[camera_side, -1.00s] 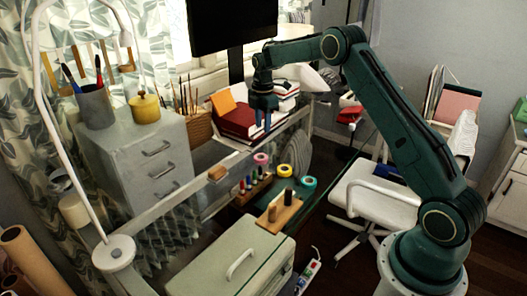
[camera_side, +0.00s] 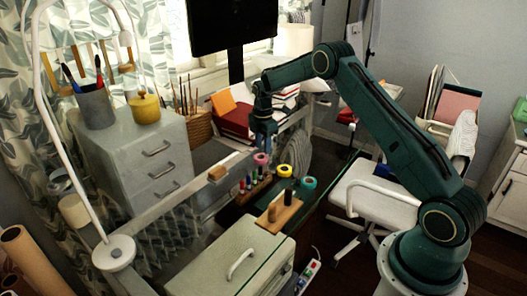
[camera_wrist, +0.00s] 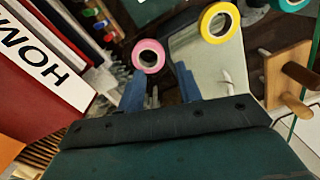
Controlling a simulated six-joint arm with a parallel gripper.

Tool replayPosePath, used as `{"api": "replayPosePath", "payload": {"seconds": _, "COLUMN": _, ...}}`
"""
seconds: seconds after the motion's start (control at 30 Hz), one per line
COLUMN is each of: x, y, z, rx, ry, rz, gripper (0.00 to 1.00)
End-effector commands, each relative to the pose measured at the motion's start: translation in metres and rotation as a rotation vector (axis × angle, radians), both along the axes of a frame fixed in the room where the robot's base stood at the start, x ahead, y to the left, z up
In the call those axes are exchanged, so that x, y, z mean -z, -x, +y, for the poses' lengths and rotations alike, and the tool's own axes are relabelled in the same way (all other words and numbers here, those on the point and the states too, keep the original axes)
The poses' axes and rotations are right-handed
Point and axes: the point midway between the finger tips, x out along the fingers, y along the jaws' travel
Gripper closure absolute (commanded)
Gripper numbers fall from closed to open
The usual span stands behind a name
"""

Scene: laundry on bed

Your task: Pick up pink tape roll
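The pink tape roll (camera_side: 261,160) lies at the back of a group of tape rolls on the desk. In the wrist view the pink roll (camera_wrist: 149,41) lies flat, ring facing up, ahead of my fingertips and between their lines. My gripper (camera_side: 264,142) points down just above the pink roll in the side view. In the wrist view my gripper's two blue fingers (camera_wrist: 161,88) are apart with nothing between them. The gap between fingers and roll is hard to judge.
A yellow tape roll (camera_side: 284,171) and a teal tape roll (camera_side: 308,182) lie close by. A rack of coloured markers (camera_side: 252,184) stands at the front left. Red books (camera_side: 236,121) are stacked behind. A wooden block with pegs (camera_side: 281,212) lies in front.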

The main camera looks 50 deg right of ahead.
Motion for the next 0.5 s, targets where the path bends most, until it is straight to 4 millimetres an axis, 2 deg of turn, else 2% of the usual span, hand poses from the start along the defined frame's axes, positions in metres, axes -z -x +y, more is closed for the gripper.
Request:
{"api": "replayPosePath", "payload": {"seconds": 0.27, "x": 0.004, "y": 0.000, "z": 0.000, "rx": 0.000, "ry": 0.000, "rz": 0.000, "gripper": 0.65}}
{"api": "replayPosePath", "payload": {"seconds": 0.5, "x": 0.026, "y": 0.002, "z": -0.002, "rx": 0.001, "ry": -0.001, "rz": 0.002, "gripper": 0.65}}
